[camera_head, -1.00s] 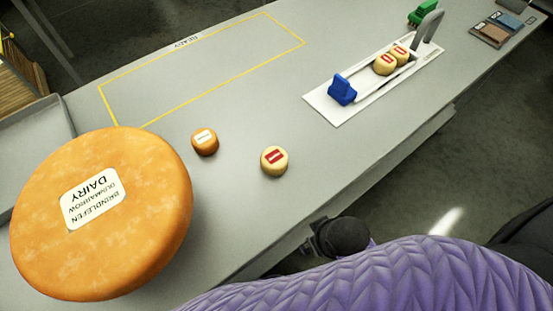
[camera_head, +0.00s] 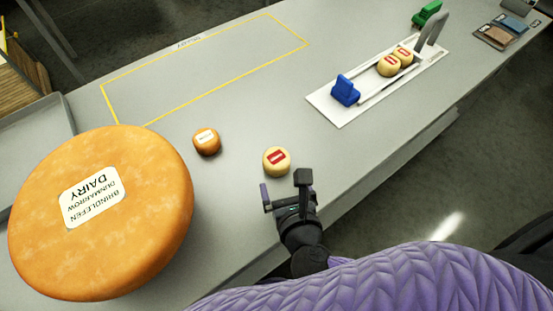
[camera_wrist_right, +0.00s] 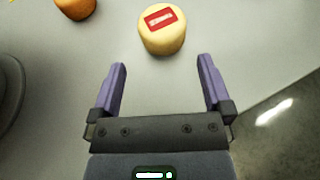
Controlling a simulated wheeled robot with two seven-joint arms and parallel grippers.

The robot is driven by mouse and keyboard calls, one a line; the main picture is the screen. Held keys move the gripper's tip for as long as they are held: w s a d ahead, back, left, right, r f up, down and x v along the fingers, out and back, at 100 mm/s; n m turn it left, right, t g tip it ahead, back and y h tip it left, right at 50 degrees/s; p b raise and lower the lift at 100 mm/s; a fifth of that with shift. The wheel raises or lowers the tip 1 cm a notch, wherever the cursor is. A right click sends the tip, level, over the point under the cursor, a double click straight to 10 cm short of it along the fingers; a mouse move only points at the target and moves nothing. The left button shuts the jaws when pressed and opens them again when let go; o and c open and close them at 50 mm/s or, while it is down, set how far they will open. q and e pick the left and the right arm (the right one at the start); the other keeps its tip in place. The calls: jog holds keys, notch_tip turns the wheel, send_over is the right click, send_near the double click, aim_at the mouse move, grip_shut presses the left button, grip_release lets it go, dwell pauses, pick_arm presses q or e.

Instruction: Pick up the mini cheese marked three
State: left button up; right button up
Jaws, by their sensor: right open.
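A pale yellow mini cheese with a red label (camera_head: 277,161) stands on the grey table; it also shows in the right wrist view (camera_wrist_right: 162,29). An orange mini cheese with a white label (camera_head: 206,141) stands to its left. Two pale mini cheeses with red labels, a nearer one (camera_head: 388,66) and a farther one (camera_head: 404,56), sit in the white rack. The marks on the labels are too small to read surely. My right gripper (camera_head: 284,187) is open and empty, just on the near side of the lone pale cheese, which lies beyond its fingertips (camera_wrist_right: 162,67). My left gripper is out of view.
A large orange cheese wheel (camera_head: 100,250) fills the left. The white rack (camera_head: 328,108) has a blue block (camera_head: 345,90) at its near end. A yellow-outlined area (camera_head: 200,75) is empty. The table's near edge runs beneath my right arm.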

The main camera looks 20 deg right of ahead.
aim_at(276, 161)
jog(key=b+x, duration=0.2)
jog(key=x, duration=0.7)
jog(key=shift+d+f, duration=0.15)
jog(key=c, duration=1)
